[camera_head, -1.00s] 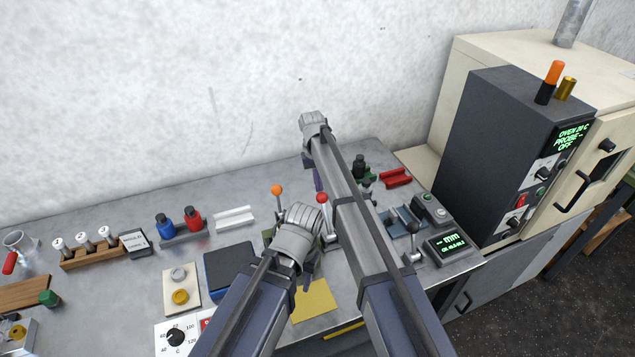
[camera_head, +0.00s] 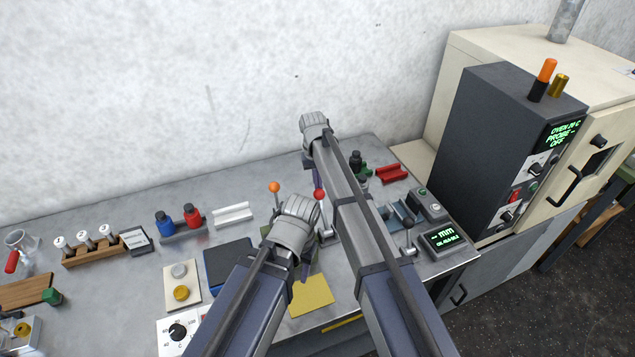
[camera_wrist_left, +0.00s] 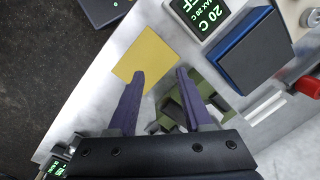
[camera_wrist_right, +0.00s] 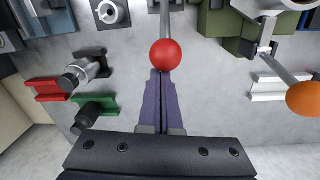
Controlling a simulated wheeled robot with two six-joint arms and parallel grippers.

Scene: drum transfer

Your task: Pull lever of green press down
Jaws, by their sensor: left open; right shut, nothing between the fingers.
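The olive-green press (camera_wrist_right: 228,32) stands on the bench. A lever with an orange knob (camera_wrist_right: 303,98) is hinged on it and also shows in the head view (camera_head: 274,187). Beside it a second lever has a red knob (camera_wrist_right: 165,54), seen also in the head view (camera_head: 319,195); its base is mostly out of the right wrist view. My right gripper (camera_wrist_right: 160,73) is shut and empty, its tips right at the red knob; I cannot tell if they touch. My left gripper (camera_wrist_left: 160,74) is open above the bench, with part of a green device (camera_wrist_left: 210,97) beyond and partly behind its fingers.
A yellow sheet (camera_head: 311,296) lies near the front edge. A dark blue pad (camera_head: 229,262) is left of my left gripper. Red (camera_head: 391,174) and white (camera_head: 232,215) holders lie on the bench. The oven and its dark control box (camera_head: 500,140) stand at right.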

